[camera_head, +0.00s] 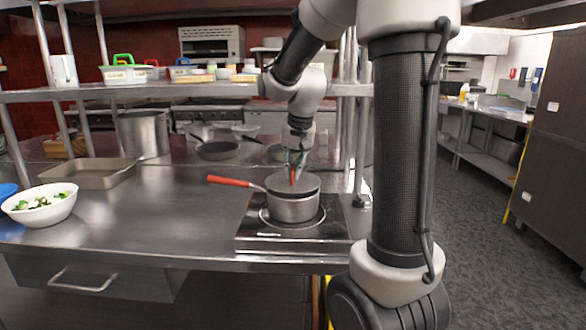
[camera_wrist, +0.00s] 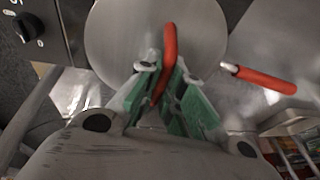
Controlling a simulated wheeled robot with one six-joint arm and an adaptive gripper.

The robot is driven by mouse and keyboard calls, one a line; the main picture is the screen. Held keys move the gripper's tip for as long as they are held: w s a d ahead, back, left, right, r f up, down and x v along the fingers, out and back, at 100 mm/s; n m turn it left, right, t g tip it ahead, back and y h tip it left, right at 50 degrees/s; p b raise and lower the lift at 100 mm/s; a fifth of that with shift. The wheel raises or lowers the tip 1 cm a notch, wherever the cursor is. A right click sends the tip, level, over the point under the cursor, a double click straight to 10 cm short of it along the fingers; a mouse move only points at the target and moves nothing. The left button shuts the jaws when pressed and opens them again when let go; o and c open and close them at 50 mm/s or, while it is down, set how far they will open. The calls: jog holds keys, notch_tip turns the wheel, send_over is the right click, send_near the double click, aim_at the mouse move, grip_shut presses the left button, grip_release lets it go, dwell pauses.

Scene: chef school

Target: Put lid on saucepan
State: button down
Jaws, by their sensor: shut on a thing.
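The saucepan (camera_head: 290,208) stands on the hob (camera_head: 250,238) at the counter's front, its red handle (camera_head: 235,182) pointing left. The round grey lid (camera_head: 308,181) lies over the saucepan's top and looks about level; I cannot tell whether it is fully seated. My gripper (camera_head: 296,168) is above the saucepan, pointing down. In the wrist view the green fingers of my gripper (camera_wrist: 168,100) are shut on the lid's red handle (camera_wrist: 170,48). The lid (camera_wrist: 120,35) fills the top middle there and hides the pan's opening. The saucepan's red handle (camera_wrist: 265,80) shows at the right.
A white bowl of salad (camera_head: 40,205) and a metal tray (camera_head: 90,174) are on the left of the counter. A tall pot (camera_head: 144,135) and a frying pan (camera_head: 217,150) stand farther back. The counter left of the hob is clear.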

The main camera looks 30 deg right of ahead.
aim_at(298, 185)
jog(key=shift+f, duration=0.5)
jog(key=c, duration=1.6)
grip_release()
jog(key=shift+o, duration=0.2)
jog(key=shift+r, duration=0.1)
jog(key=shift+r, duration=0.3)
jog(key=v, duration=1.2)
jog(key=s+a+f+n, duration=0.2)
jog(key=s+f+n, duration=0.1)
jog(key=s, duration=0.7)
jog(key=s+a+f+n+t, duration=0.1)
jog(key=s+a+f+n, duration=0.2)
jog(key=s, duration=0.7)
notch_tip(298, 185, down, 2)
jog(key=shift+s+f+n, duration=0.15)
jog(key=shift+s+n, duration=0.05)
jog(key=shift+n, duration=0.3)
